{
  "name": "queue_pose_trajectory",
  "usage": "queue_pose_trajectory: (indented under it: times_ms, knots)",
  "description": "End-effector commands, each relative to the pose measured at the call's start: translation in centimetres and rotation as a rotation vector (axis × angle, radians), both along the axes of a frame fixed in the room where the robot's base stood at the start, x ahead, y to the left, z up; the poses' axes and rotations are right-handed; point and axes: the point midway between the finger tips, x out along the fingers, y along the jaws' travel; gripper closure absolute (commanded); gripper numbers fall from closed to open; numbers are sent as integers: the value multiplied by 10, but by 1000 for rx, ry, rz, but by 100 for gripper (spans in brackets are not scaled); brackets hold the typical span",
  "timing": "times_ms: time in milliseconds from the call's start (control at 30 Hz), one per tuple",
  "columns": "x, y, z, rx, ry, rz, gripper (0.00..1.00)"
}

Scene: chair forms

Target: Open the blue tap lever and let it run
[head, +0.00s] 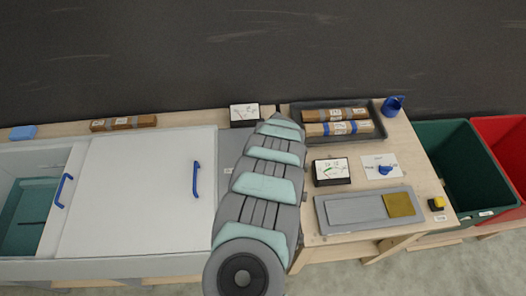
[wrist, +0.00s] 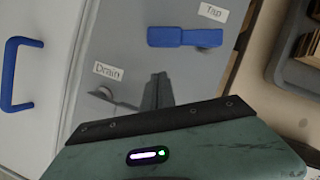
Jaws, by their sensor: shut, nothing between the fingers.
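The blue tap lever (wrist: 185,37) shows in the wrist view on a grey panel (wrist: 140,50), lying roughly crosswise in the picture near the label "Tap". A second label reads "Drain", with a dark fitting (wrist: 103,93) below it. My gripper (wrist: 157,88) is shut and empty, below the lever in the wrist picture and apart from it. In the head view my arm covers most of the panel, so the lever and my fingertips are hidden there. No running water is visible.
A white lid (head: 140,195) with a blue handle (head: 196,178) lies left of my arm, beside an open basin (head: 30,215). On the right, the bench holds a dark tray (head: 376,128), a gauge (head: 331,172) and a grey plate (head: 350,210). Green (head: 455,165) and red bins stand beyond.

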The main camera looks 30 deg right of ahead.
Motion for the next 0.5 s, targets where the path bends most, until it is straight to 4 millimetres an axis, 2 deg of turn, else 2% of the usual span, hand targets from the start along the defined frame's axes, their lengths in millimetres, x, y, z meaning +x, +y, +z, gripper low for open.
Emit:
queue_pose_trajectory:
  times_ms: [367, 500]
  knots:
    - [-20, 4, 49, 4, -3, -1, 100]
    - [-29, 6, 75, 3, -4, 0, 100]
